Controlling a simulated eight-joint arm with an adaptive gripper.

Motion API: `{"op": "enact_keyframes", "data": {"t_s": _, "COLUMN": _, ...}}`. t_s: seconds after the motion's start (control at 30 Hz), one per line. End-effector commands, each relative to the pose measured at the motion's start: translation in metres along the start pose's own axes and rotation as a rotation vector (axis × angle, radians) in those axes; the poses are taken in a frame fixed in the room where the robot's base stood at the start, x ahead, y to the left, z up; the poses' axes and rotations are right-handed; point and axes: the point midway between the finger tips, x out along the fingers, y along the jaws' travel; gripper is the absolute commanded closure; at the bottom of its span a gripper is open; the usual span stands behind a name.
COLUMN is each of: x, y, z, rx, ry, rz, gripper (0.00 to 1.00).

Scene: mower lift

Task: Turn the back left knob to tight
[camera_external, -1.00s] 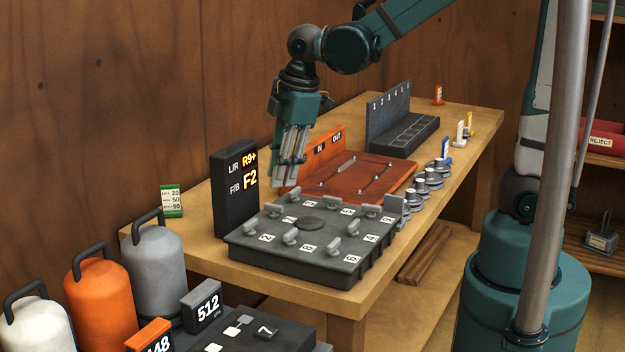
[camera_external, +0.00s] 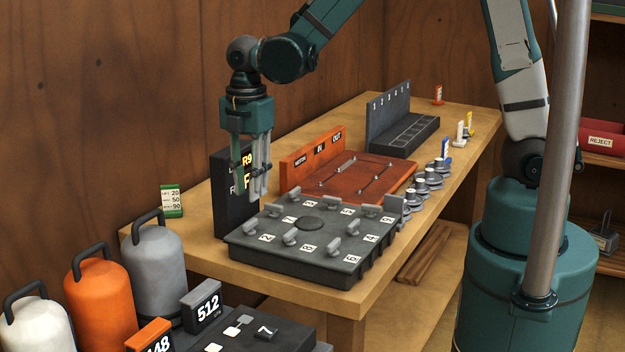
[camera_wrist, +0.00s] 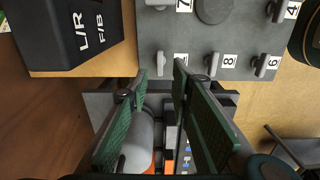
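A dark grey panel (camera_external: 250,247) with several grey lever-like knobs and white number labels lies at the table's near end. A round dark disc (camera_external: 311,222) sits in its middle. One knob (camera_external: 274,210) stands at the panel's left side. The wrist view shows a row of knobs along the panel edge, including one (camera_wrist: 160,63) just beyond the fingertips and another (camera_wrist: 211,63) by label 8. Which knob is the back left one is not clear. My gripper (camera_external: 257,197) hangs pointing down above the panel's left side, fingers apart and empty, touching no knob that I can see.
A black display box (camera_external: 233,215) reading L/R and F/B stands just behind my gripper, partly hidden by it. An orange stand (camera_external: 300,170) and a red-brown board (camera_external: 375,178) lie beyond the panel. Grey, orange and white canisters (camera_external: 155,265) stand at the lower left.

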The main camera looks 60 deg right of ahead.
Motion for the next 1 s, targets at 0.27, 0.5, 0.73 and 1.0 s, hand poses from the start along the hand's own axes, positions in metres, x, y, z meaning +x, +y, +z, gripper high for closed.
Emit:
{"op": "enact_keyframes", "data": {"t_s": 0.27, "x": 0.002, "y": 0.001, "z": -0.001, "rx": -0.018, "ry": -0.001, "rz": -0.008, "gripper": 0.77}}
{"op": "enact_keyframes", "data": {"t_s": 0.5, "x": 0.003, "y": 0.001, "z": -0.001, "rx": -0.017, "ry": -0.001, "rz": -0.007, "gripper": 0.77}}
{"op": "enact_keyframes", "data": {"t_s": 0.73, "x": 0.009, "y": 0.002, "z": -0.001, "rx": -0.017, "ry": -0.001, "rz": -0.007, "gripper": 0.77}}
{"op": "enact_keyframes", "data": {"t_s": 1.0, "x": 0.03, "y": 0.001, "z": -0.001, "rx": -0.016, "ry": -0.001, "rz": -0.007, "gripper": 0.77}}
